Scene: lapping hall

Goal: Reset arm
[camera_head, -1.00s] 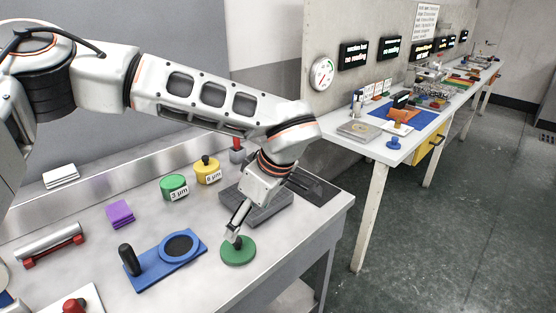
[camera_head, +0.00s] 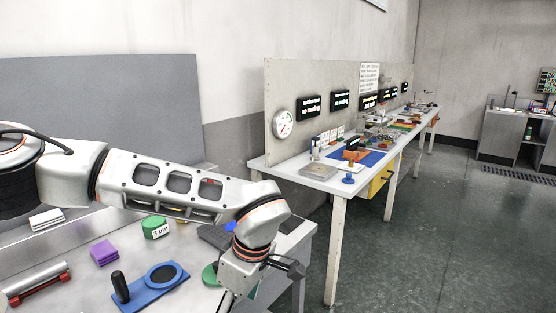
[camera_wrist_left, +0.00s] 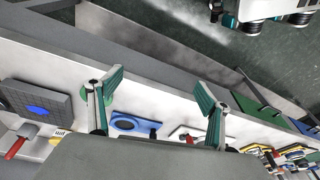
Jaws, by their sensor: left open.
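My left gripper (camera_head: 258,288) is at the bottom of the head view, above the near right part of the metal bench (camera_head: 75,243). In the left wrist view its two fingers (camera_wrist_left: 162,84) are spread wide with nothing between them. A green disc (camera_head: 209,274) lies on the bench just left of the gripper, partly hidden by it; its knob is not visible. My right gripper is in neither view.
A blue fixture (camera_head: 150,287) with a black handle, a purple stack (camera_head: 104,252), a green 3 µm container (camera_head: 155,227) and a red-ended roller (camera_head: 38,284) stand on the bench. A long white table (camera_head: 318,184) is beyond, with open floor to the right.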

